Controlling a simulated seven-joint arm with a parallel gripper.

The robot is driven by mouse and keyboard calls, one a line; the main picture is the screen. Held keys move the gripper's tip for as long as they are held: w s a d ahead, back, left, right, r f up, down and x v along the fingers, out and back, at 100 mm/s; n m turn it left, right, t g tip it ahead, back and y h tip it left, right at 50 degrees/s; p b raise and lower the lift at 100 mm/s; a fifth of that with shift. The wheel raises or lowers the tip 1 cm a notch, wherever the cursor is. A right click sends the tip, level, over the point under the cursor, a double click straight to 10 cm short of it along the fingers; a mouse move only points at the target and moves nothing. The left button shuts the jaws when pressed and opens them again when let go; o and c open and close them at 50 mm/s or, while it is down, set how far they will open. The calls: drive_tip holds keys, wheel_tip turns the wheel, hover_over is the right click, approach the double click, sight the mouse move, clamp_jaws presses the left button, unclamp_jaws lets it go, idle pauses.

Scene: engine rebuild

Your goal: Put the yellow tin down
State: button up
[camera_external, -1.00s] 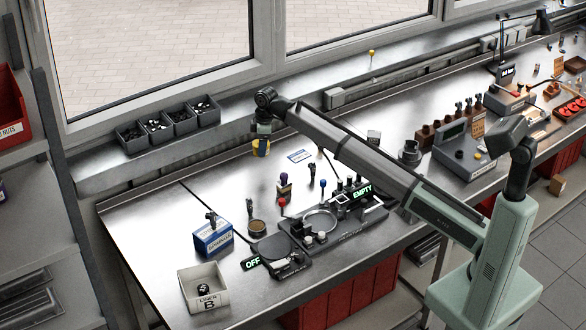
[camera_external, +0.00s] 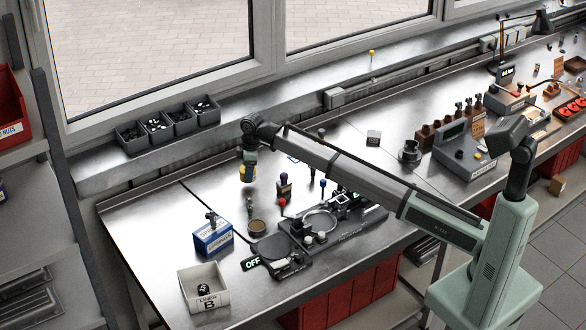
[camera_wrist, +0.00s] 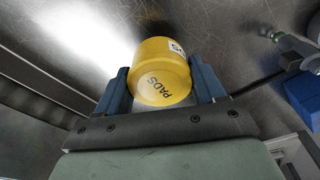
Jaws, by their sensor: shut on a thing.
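In the external view the tin (camera_external: 248,173) hangs under my gripper (camera_external: 248,165) over the back left part of the metal bench (camera_external: 150,205). It is behind the blue box and the round brown-topped dish. I cannot tell whether the tin touches the bench.
A blue box (camera_external: 213,238) with a small upright part by it, a brown-topped dish (camera_external: 257,226), and a purple-topped stamp (camera_external: 284,186) stand near the tin. A white bin marked "B" (camera_external: 203,288) is at the front left. Bare bench lies left of the tin.

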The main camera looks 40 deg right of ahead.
drive_tip(key=shift+f, duration=1.65)
drive_tip(key=shift+f, duration=0.1)
drive_tip(key=o, duration=1.1)
drive_tip(key=r, duration=0.4)
drive_tip(key=d+r, duration=0.1)
drive_tip(key=r, duration=0.7)
drive_tip(key=shift+s+d+r, duration=0.1)
drive_tip(key=shift+s+d, duration=0.1)
drive_tip(key=shift+s, duration=0.1)
